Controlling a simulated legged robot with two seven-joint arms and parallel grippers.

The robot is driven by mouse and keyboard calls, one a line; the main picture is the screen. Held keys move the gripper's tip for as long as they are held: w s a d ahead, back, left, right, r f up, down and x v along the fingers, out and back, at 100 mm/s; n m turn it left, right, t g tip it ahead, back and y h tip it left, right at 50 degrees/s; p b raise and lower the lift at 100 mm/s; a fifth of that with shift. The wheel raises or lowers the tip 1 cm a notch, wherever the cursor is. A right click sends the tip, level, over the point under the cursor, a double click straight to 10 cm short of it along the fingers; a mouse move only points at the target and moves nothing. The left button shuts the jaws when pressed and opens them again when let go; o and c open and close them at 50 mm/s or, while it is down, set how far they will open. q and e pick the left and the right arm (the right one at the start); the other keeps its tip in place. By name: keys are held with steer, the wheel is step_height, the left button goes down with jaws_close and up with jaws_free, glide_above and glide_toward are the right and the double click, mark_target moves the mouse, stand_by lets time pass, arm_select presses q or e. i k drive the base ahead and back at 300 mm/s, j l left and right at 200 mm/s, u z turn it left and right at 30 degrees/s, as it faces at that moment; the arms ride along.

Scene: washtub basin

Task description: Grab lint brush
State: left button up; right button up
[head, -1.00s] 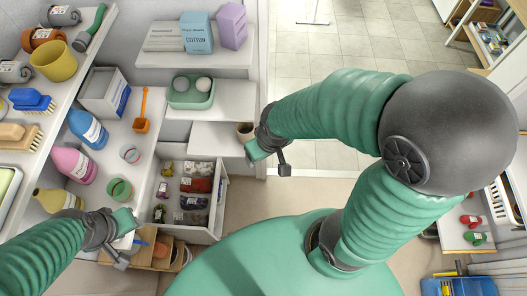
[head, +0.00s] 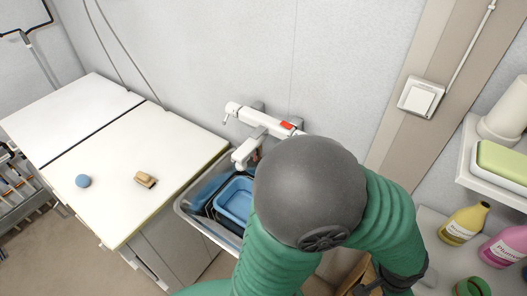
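I cannot make out a lint brush for certain in the head view. A small tan, brush-like or sponge-like block (head: 145,180) lies on the white worktop at left, too small to identify. My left arm crosses the lower middle, its round dark elbow in front of the basin. Its dark wrist is at the bottom right, and the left gripper (head: 372,286) is mostly cut off by the bottom edge, so its fingers cannot be judged. It is far from the tan block. My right gripper is not in view.
A blue ball (head: 83,181) lies on the white worktop (head: 150,140), which is otherwise bare. A metal basin (head: 186,207) holds a blue tub (head: 235,198) under a white tap (head: 247,152). Yellow (head: 464,224) and pink (head: 506,248) bottles stand at right.

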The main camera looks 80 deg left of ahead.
mark_target(143, 179)
steer(key=u, duration=2.05)
